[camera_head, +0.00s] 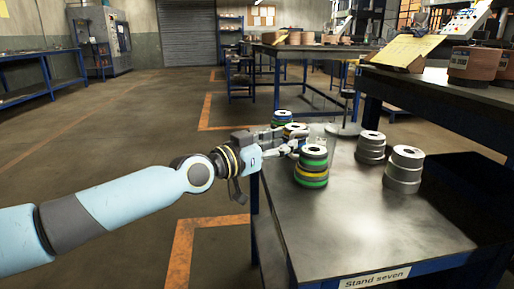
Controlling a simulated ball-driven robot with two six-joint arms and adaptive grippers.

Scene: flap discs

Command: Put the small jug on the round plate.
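My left gripper (294,147) reaches in from the left over the far left part of the table marked "Stand seven" (345,222). Its fingertips are beside a stack of green, yellow and grey discs (312,168). The fingers are small and partly overlapped by nearby discs, so I cannot tell whether they are open or shut, or hold anything. A round grey plate (345,131) lies at the back of the table, with a thin dark post rising by it. I cannot make out a small jug. My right gripper is not in view.
Two grey disc stacks (370,147) (404,169) stand on the right of the table. More discs (295,130) and a blue-green stack (282,118) are at the far left corner. The front of the tabletop is clear. A higher bench (450,92) stands at the right.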

